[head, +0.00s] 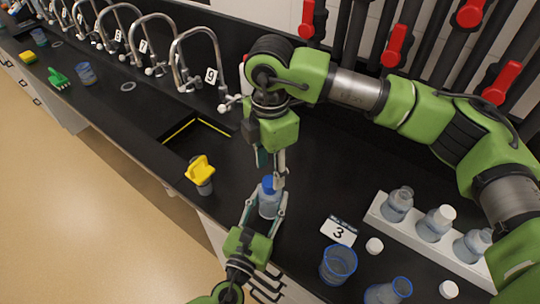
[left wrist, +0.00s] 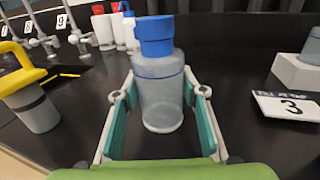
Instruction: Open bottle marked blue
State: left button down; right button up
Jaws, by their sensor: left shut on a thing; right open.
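The bottle marked blue (head: 269,203) is a clear bottle with a blue cap (head: 269,184) and a blue ring around its body. It stands upright on the black counter, cap on; it also shows in the left wrist view (left wrist: 158,90). My left gripper (head: 265,205) comes from the front edge and is shut on the bottle's body, a finger on each side. My right gripper (head: 272,160) points down from above, open, its fingertips just behind and above the cap. Whether a fingertip touches the cap cannot be told.
A yellow-handled cup (head: 200,178) stands left of the bottle, by the sink (head: 205,132). To the right are a number 3 card (head: 339,232), a blue-rimmed beaker (head: 338,264), loose white caps and a white rack (head: 400,226) with several bottles. Taps line the back.

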aim_at(270, 181)
jog(key=shift+f, duration=1.85)
